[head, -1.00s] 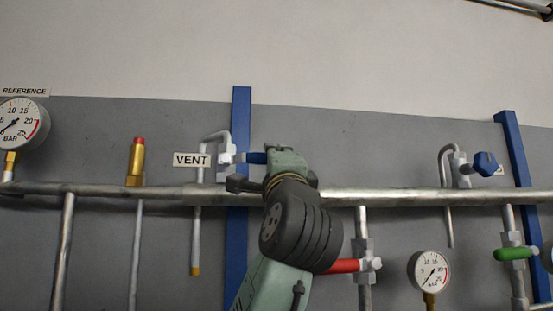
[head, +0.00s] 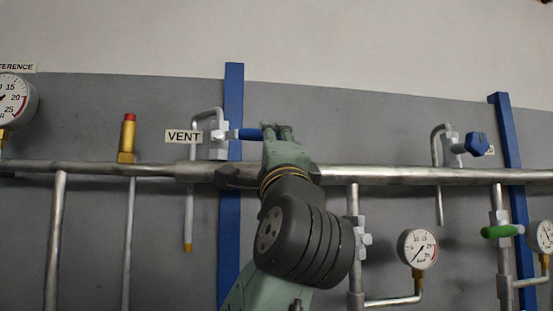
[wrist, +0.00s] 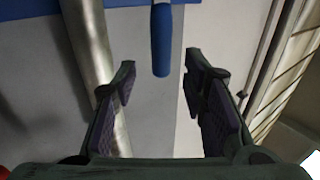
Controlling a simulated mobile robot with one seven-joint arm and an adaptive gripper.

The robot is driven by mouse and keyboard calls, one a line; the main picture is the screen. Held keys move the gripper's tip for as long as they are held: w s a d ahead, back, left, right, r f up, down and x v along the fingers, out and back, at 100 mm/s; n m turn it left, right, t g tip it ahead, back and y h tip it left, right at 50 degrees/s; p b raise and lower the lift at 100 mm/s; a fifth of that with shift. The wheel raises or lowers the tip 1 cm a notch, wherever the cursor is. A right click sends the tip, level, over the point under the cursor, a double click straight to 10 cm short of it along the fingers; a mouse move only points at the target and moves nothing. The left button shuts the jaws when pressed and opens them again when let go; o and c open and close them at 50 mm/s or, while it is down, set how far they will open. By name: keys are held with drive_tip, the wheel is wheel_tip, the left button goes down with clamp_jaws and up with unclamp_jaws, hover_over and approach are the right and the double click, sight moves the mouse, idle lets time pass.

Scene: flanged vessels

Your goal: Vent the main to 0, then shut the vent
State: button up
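The vent valve (head: 219,140) is a pale fitting on a bent pipe by the VENT label (head: 183,136). Its blue lever (head: 250,134) points right, about level, toward my gripper (head: 277,130). In the wrist view the lever (wrist: 161,40) hangs in from the top, its tip just beyond and between the two spread fingertips of my gripper (wrist: 159,75). The fingers do not appear to touch it. The main (head: 400,177) is the long horizontal pipe behind my gripper. The reference gauge (head: 14,98) is cut off at the left edge.
A brass, red-capped fitting (head: 128,138) stands on the main. To the right are a blue knob (head: 478,144), a green-handled valve (head: 498,231) and a small gauge (head: 418,248) with its needle at the lower left. Blue uprights (head: 508,150) back the pipes.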

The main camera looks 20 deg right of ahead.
drive_tip(key=v, duration=0.6)
drive_tip(key=shift+s+f, duration=0.15)
drive_tip(key=shift+s, duration=0.1)
idle(2.0)
